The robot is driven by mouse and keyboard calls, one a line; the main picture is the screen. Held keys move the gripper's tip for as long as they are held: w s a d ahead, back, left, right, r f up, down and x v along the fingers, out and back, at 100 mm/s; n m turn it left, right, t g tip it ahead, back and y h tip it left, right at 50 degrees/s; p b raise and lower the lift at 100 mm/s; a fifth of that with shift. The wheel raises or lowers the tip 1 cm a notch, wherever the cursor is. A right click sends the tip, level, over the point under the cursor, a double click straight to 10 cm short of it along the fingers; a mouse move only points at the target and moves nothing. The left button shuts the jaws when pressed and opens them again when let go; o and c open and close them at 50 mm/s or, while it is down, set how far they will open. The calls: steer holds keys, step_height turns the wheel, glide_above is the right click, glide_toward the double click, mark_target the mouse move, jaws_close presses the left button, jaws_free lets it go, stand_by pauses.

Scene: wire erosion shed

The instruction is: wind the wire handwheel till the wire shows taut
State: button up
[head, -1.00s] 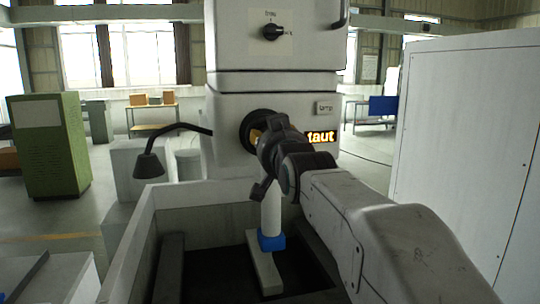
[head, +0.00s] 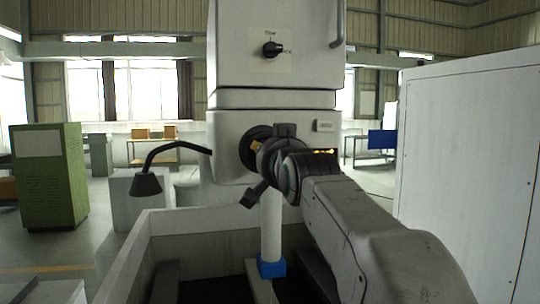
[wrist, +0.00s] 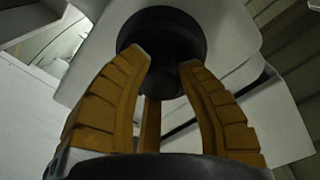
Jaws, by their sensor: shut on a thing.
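The black wire handwheel (head: 250,135) is on the front of the grey machine head, mostly hidden behind my wrist in the head view. It also shows as a dark round wheel (wrist: 172,22) in the wrist view. My gripper (wrist: 164,62) has its yellow-brown fingers closed around the handwheel's dark middle part. In the head view my gripper (head: 257,146) is a small patch of yellow in front of the wheel. The wire display (head: 322,151) is mostly covered by my arm. Only the tops of glowing orange letters show, so its word cannot be read now.
A black lamp on a bent arm (head: 146,183) sticks out left of the machine head. A black selector knob (head: 272,49) is above. The pale tank wall (head: 190,232) surrounds a white column with a blue block (head: 271,267). A large white cabinet (head: 465,150) stands close on the right.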

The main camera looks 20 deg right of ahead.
steer(key=o, duration=0.7)
steer(key=shift+f, duration=0.15)
steer(key=o, duration=0.3)
steer(key=shift+w+a, duration=0.1)
steer(key=shift+w, duration=0.1)
steer(key=shift+o, duration=1)
steer(key=shift+s, duration=0.1)
steer(key=v, duration=1.2)
